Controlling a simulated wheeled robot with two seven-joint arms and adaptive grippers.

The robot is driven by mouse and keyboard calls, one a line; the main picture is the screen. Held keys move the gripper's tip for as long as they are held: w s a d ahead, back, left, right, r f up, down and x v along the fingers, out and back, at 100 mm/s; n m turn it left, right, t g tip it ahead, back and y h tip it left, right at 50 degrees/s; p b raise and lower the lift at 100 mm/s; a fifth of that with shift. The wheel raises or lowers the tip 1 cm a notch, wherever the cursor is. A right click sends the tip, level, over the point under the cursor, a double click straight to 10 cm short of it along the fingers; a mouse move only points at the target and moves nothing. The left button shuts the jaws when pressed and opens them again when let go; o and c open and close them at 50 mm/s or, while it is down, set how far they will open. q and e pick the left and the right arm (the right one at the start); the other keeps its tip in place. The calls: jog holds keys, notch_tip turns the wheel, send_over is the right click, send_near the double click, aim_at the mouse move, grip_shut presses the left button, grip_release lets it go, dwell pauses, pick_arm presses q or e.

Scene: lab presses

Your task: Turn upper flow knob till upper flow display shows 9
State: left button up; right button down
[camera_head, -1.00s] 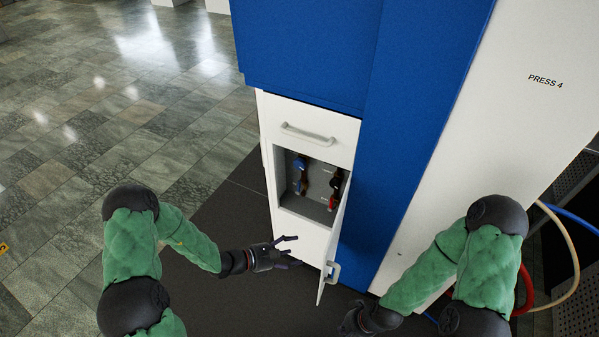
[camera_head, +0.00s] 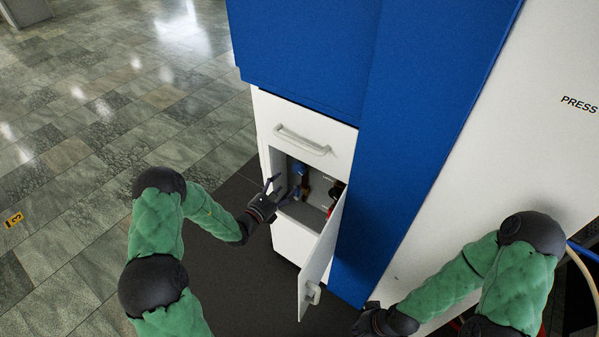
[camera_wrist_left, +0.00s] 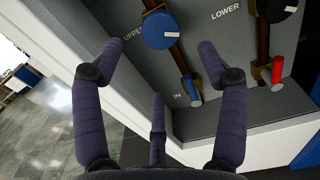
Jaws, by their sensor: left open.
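The blue upper flow knob (camera_wrist_left: 158,31) has a white mark and sits by the "UPPER" label in the left wrist view. In the head view it is a small blue shape (camera_head: 299,169) inside the recess. My left gripper (camera_head: 284,189) is open at the recess opening. In the left wrist view its spread fingers (camera_wrist_left: 160,60) are below the knob, with no grip on it. The dark lower flow knob (camera_wrist_left: 276,8) is at the top edge, partly cut off. No flow display can be read. My right gripper (camera_head: 370,319) is low in the head view, its fingers unclear.
A blue-handled valve (camera_wrist_left: 191,87) by "IN" and a red-handled valve (camera_wrist_left: 277,70) sit below the knobs. The white cabinet door (camera_head: 322,262) stands open right of my left gripper. A drawer handle (camera_head: 302,140) is above the recess.

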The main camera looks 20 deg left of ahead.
aim_at(298, 171)
pick_arm(q)
jog(key=b+x, duration=0.2)
jog(key=x, duration=0.6)
jog(key=shift+w+d+f+b, duration=0.1)
jog(key=shift+w+d+b, duration=0.15)
jog(key=shift+b, duration=0.15)
jog(key=c, duration=1.1)
